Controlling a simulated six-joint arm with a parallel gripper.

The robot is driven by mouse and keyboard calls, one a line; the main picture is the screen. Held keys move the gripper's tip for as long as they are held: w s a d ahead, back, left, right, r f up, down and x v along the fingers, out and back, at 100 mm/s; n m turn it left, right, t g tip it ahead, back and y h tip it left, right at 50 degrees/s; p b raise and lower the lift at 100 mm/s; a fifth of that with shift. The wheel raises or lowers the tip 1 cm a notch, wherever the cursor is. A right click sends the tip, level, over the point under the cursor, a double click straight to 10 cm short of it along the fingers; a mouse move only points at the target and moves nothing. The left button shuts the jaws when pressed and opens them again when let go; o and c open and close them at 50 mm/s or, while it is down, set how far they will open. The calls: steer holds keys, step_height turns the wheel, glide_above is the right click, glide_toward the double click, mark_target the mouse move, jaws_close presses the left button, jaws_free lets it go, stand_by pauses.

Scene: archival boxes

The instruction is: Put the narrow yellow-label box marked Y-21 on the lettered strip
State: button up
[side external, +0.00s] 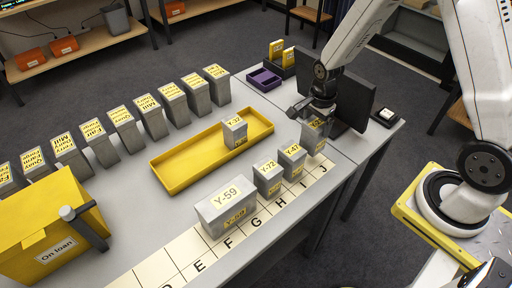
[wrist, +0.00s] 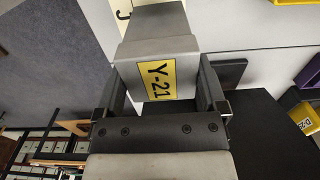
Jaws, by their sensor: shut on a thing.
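The narrow grey box Y-21 (wrist: 156,60) with a yellow label is between the fingers of my gripper (wrist: 166,95) in the wrist view. In the side view my gripper (side external: 317,112) holds this box (side external: 314,140) upright at the far right end of the lettered strip (side external: 183,250), by the letter J. I cannot tell whether its base touches the strip. Box Y-47 (side external: 291,163) stands just left of it on the strip, then Y-72 (side external: 267,180) and the wider Y-59 (side external: 226,212).
A yellow tray (side external: 175,184) holds box Y-32 (side external: 234,134). Several labelled grey boxes (side external: 152,118) stand in a row behind it. A yellow "On loan" box (side external: 45,235) is at the left. A dark monitor (side external: 353,104) stands close behind my gripper, and a purple tray (side external: 264,80) is farther back.

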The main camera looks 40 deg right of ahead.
steer(key=shift+f, duration=0.4)
steer(key=shift+f, duration=1.8)
steer(key=shift+f, duration=0.1)
steer(key=o, duration=1.2)
steer(key=shift+c, duration=0.2)
steer(key=shift+r, duration=6.15)
